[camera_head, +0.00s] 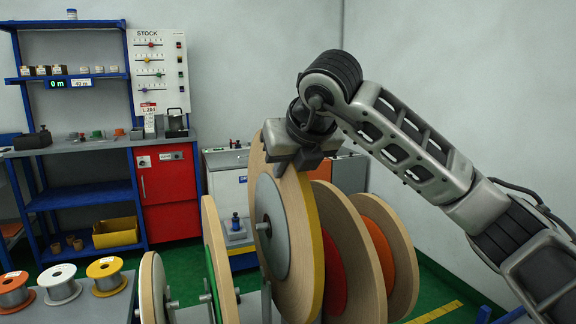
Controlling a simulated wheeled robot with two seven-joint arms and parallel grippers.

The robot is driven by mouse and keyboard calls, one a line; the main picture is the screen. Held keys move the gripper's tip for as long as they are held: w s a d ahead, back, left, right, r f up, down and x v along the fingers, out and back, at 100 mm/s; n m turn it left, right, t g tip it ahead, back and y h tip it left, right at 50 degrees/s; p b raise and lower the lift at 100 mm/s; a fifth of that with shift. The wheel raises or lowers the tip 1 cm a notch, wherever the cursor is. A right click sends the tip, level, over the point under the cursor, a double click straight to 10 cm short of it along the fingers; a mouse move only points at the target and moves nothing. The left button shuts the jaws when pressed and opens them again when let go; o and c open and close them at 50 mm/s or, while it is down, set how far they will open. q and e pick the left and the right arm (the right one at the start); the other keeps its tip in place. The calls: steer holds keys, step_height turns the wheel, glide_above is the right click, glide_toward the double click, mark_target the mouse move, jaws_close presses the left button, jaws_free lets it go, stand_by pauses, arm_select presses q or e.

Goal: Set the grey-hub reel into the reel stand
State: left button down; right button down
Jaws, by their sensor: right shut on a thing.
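The grey-hub reel (272,228) is a large tan disc with a grey hub face, standing upright in the middle of the view. My right gripper (300,160) is at its top rim, shut on it. A rod end (263,226) shows at the hub's centre. A grey upright post (266,302), perhaps part of the reel stand, shows below the hub. Whether the reel rests on the stand or hangs free, I cannot tell. My left gripper is not in view.
Right of it stand a red-hub reel (335,272) and an orange-hub reel (379,252), close together. Left of it are a thin tan reel (216,262) and a pale-hub reel (148,288). Small spools (60,284) lie on a grey table at lower left. Blue shelving (84,196) stands behind.

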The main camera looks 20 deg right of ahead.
mark_target(288, 213)
steer(key=shift+f+b, duration=1.9)
steer(key=shift+f, duration=0.25)
steer(key=shift+f+b, duration=2.2)
steer(key=shift+f, duration=0.1)
steer(key=shift+w+f+b, duration=0.1)
steer(key=shift+f+b, duration=2.1)
steer(key=shift+f, duration=0.15)
